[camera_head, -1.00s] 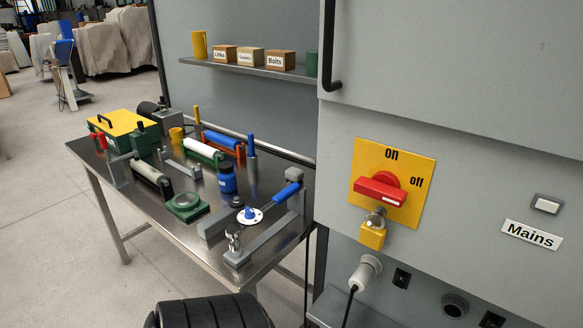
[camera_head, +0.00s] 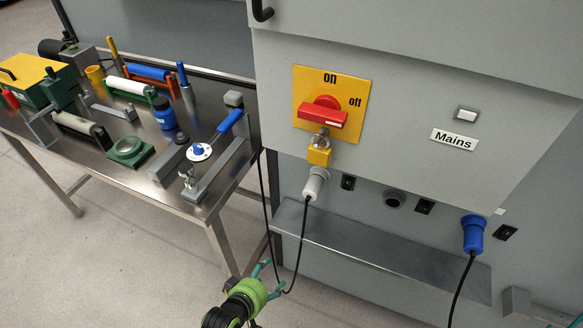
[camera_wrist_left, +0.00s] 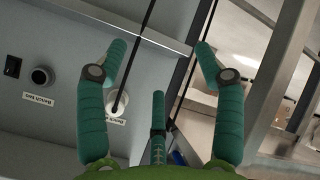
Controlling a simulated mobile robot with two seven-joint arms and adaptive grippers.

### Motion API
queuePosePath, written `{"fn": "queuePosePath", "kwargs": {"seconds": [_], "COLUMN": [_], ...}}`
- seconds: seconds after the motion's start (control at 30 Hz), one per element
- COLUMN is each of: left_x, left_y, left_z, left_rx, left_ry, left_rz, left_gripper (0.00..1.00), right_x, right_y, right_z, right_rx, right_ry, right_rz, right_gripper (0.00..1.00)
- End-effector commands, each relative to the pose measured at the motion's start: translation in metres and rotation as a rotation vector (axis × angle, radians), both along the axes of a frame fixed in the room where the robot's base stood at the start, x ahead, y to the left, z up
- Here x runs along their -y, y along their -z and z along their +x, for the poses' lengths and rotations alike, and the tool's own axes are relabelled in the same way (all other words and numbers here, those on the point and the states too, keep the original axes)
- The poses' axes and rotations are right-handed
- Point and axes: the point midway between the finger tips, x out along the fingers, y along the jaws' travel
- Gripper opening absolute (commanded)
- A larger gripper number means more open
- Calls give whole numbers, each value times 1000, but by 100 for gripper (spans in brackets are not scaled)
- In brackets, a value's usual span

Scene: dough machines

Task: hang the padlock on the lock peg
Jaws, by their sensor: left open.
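The yellow padlock (camera_head: 319,156) hangs upright below the red rotary switch handle (camera_head: 323,116) on the yellow plate. Its shackle is up against a small round metal part (camera_head: 321,139); I cannot tell whether that is the lock peg. My left gripper (camera_head: 270,280) is open and empty, low in front of the cabinet and well below the padlock. In the left wrist view its teal fingers (camera_wrist_left: 160,50) are spread with nothing between them. A teal tip (camera_head: 576,322) at the bottom right edge may be my right gripper; its state is hidden.
A white-grey plug (camera_head: 315,183) with a hanging black cable is just below the padlock. A blue plug (camera_head: 472,234) is farther right. A metal ledge (camera_head: 380,257) runs along the cabinet's lower front. The steel bench (camera_head: 110,160) with rollers and tools stands left.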

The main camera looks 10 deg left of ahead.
Motion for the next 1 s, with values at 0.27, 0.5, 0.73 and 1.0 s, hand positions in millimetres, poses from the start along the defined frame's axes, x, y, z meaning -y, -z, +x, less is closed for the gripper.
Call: {"fn": "queuePosePath", "kwargs": {"seconds": [0.27, 0.5, 0.73, 1.0], "left_x": [49, 65, 72, 91], "left_y": [-227, -343, -370, -371], "left_z": [48, 40, 44, 78], "left_rx": [212, 278, 291, 292], "left_ry": [-88, -78, -70, -69], "left_rz": [-483, -764, -832, -828], "left_gripper": [69, 69, 69, 69], "right_x": [-6, -6, -6, -5], "right_y": [-34, -47, -52, -64], "right_z": [-8, -9, -9, -7], "right_rx": [-12, -15, -14, -10], "right_ry": [-1, -3, -3, -3], "right_rz": [7, 7, 7, 6], "right_gripper": [40, 40, 40, 40]}}
